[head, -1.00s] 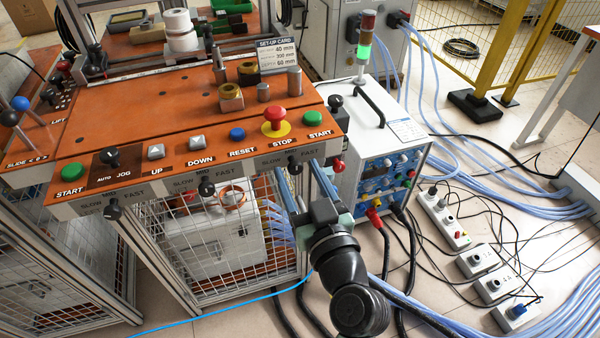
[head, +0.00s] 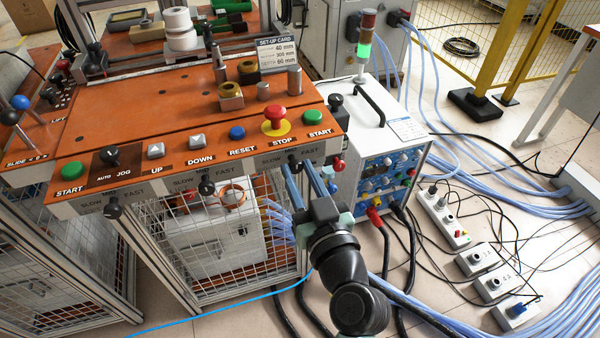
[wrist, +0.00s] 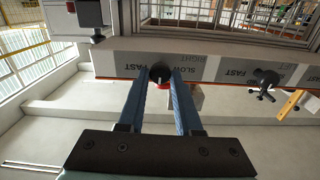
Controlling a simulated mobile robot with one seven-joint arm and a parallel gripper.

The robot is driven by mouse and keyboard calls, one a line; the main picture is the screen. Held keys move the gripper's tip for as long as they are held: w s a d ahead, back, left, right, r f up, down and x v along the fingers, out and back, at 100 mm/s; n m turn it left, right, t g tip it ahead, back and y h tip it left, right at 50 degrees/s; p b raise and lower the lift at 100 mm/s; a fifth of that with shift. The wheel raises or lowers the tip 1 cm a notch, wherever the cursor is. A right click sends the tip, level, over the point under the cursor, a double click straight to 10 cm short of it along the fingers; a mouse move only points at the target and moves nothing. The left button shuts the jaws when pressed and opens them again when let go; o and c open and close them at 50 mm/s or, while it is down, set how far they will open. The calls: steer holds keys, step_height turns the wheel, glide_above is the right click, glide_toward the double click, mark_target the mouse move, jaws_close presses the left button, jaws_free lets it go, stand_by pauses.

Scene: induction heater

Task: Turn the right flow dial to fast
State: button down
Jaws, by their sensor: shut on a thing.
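The right flow dial (head: 293,164) is a small black knob on the light front strip of the orange console, below the red STOP button, with SLOW to its left and FAST to its right in the head view. My gripper (head: 303,168) reaches up to it from below with two long blue fingers. In the wrist view, the fingertips of my gripper (wrist: 161,77) are shut on the sides of the black right flow dial (wrist: 160,71). The fingers partly hide the knob, so I cannot tell exactly where it points.
Another black flow dial (head: 206,185) sits to the left on the strip, and a third (head: 113,208) further left. The red STOP button (head: 275,117) and green START button (head: 312,117) are just above. A white power unit (head: 385,140) with hoses stands close on the right.

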steer(key=m+p, duration=0.1)
steer(key=m, duration=0.5)
steer(key=shift+d, duration=0.1)
steer(key=m+p, duration=0.1)
steer(key=m, duration=0.4)
steer(key=shift+f+m, duration=0.1)
steer(key=shift+m, duration=0.2)
stand_by(0.4)
steer(key=c, duration=0.6)
jaws_free()
steer(key=v, duration=1.3)
steer(key=shift+b, duration=0.45)
